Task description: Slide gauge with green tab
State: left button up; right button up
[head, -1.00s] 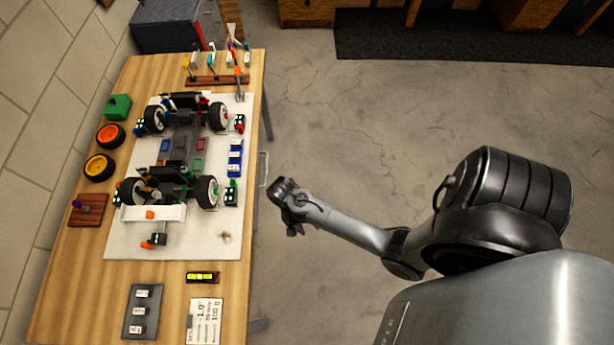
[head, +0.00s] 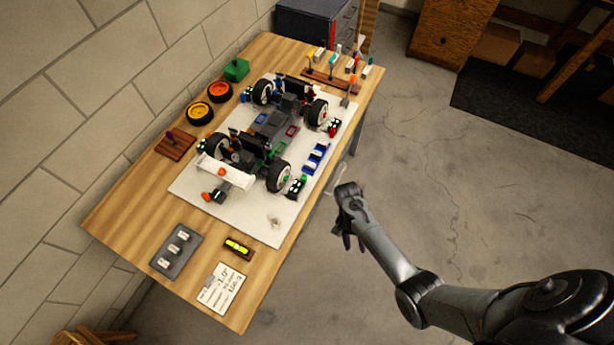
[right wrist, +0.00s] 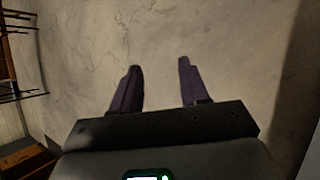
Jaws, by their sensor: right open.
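A small dark block with green on it (head: 297,186), which looks like the gauge with the green tab, stands on the white board (head: 258,226) beside the near right wheel of the RC car (head: 268,126). It is too small to tell its tab clearly. My right gripper (head: 353,242) is off the table's right side, over the floor, apart from the gauge. In the right wrist view its two purple fingers (right wrist: 159,68) are spread, with nothing between them. My left gripper is not in view.
Similar small blocks with red (head: 333,128) and blue (head: 247,94) stand by other wheels. A blue tray (head: 316,158) lies right of the car. A tool rack (head: 330,80) stands at the back. A yellow level (head: 238,248) and a card (head: 223,288) lie in front.

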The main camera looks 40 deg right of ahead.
aim_at(304, 177)
jog(key=w+r+t+b, duration=0.1)
jog(key=w+r, duration=0.2)
jog(key=w, duration=0.4)
jog(key=w+d+r+t+y+b, duration=0.1)
jog(key=w+r+b, duration=0.1)
jog(key=w, duration=0.6)
jog(key=w+d+r+m+t+b, duration=0.1)
jog(key=w+r+b, duration=0.1)
jog(key=w, duration=0.6)
jog(key=shift+d+r+y, duration=0.15)
jog(key=shift+r+y, duration=0.25)
jog(key=shift+r, duration=0.5)
jog(key=w+r+t+b, duration=0.2)
jog(key=w+r, duration=0.5)
jog(key=r, duration=0.1)
jog(key=x, duration=0.8)
jog(key=shift+w+f+p, duration=0.1)
jog(key=shift+f+p, duration=0.2)
jog(key=shift+a+f, duration=0.25)
jog(key=shift+f, duration=0.55)
jog(key=shift+c, duration=0.4)
